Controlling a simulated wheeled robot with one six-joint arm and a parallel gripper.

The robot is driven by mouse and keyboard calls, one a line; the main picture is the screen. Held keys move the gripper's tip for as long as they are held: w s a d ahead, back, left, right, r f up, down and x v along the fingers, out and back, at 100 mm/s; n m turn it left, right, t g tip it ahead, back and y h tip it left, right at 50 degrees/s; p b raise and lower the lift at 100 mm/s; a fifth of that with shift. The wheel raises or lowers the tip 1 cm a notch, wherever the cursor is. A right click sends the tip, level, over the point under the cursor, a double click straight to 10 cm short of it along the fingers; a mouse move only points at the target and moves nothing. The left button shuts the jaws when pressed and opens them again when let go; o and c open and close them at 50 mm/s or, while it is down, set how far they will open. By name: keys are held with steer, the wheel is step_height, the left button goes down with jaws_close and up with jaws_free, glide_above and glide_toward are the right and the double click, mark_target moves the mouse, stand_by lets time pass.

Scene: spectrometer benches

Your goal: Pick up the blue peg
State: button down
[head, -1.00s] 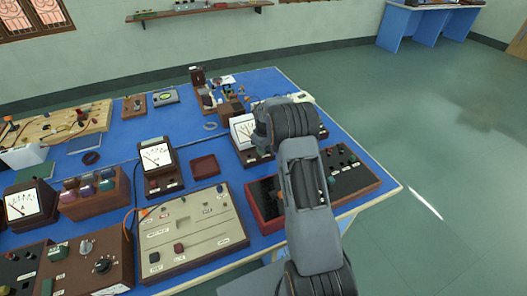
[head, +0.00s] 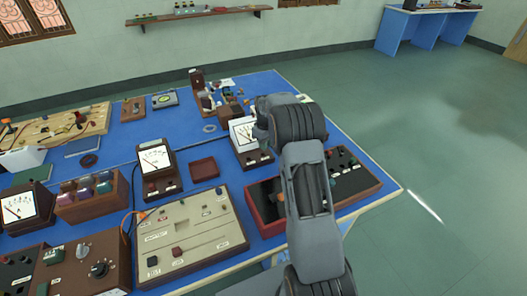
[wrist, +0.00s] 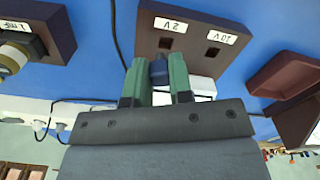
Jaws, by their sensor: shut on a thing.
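The blue peg (wrist: 158,70) shows in the wrist view as a small dark blue piece between the two green fingers of my gripper (wrist: 157,76). The fingers are shut on it. Just beyond stands a brown block (wrist: 190,45) with two dark holes and white labels reading 2V and 10V. I cannot tell whether the peg touches this block, and its far end is hidden. In the head view my arm covers the gripper and the peg, near a white-faced meter (head: 241,131) on the blue bench (head: 222,150).
A brown tray (head: 204,168) and another meter (head: 155,160) stand left of my arm. A beige panel (head: 185,240) and a red-edged box (head: 264,205) lie nearer. A dark control box (head: 350,178) is to the right. Dark cables show in the wrist view.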

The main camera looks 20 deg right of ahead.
steer(key=s+d+r+p, duration=0.1)
steer(key=s+d+r, duration=0.1)
steer(key=d+r, duration=0.9)
steer(key=shift+s+d+r+p, duration=0.2)
steer(key=shift+d+r+p, duration=0.2)
steer(key=shift+d, duration=0.6)
